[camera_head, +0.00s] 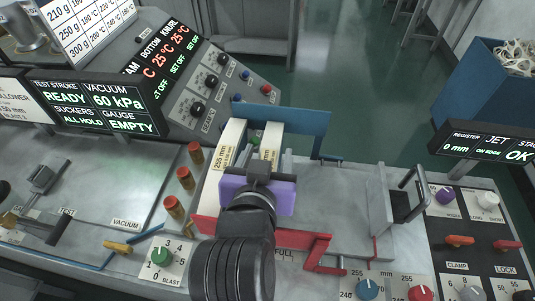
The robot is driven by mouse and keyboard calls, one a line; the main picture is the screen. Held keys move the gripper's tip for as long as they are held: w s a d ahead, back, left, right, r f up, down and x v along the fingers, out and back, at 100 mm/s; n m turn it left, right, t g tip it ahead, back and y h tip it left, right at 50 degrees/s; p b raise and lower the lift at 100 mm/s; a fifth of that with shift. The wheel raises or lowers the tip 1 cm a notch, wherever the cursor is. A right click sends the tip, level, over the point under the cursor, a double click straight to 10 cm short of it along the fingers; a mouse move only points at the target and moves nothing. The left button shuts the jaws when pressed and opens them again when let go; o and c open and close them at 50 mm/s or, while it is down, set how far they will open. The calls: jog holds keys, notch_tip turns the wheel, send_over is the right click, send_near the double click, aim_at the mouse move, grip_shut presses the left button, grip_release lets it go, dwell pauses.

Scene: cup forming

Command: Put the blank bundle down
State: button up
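My gripper (258,180) is at the centre, over the metal bay between a blue back plate and a red front rail. Its arm comes up from the bottom edge, and a purple block shows across its front end. Just beyond it stand two pale upright pieces, a left one (231,140) and a right one (271,142), with yellow labels; the left label reads 255 mm. I cannot tell whether these are the blank bundle. The fingertips and anything between them are hidden by the gripper, so contact and hold cannot be told.
The blue plate (305,122) stands behind the bay, the red rail (318,243) in front. Several brass posts (185,178) stand left. A metal block with a handle (398,193) is right. The bay floor (340,205) right of my gripper is clear. The gauge display reads EMPTY.

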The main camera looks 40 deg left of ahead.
jog(key=b+v, duration=0.1)
jog(key=v, duration=1.1)
jog(key=shift+b, duration=0.35)
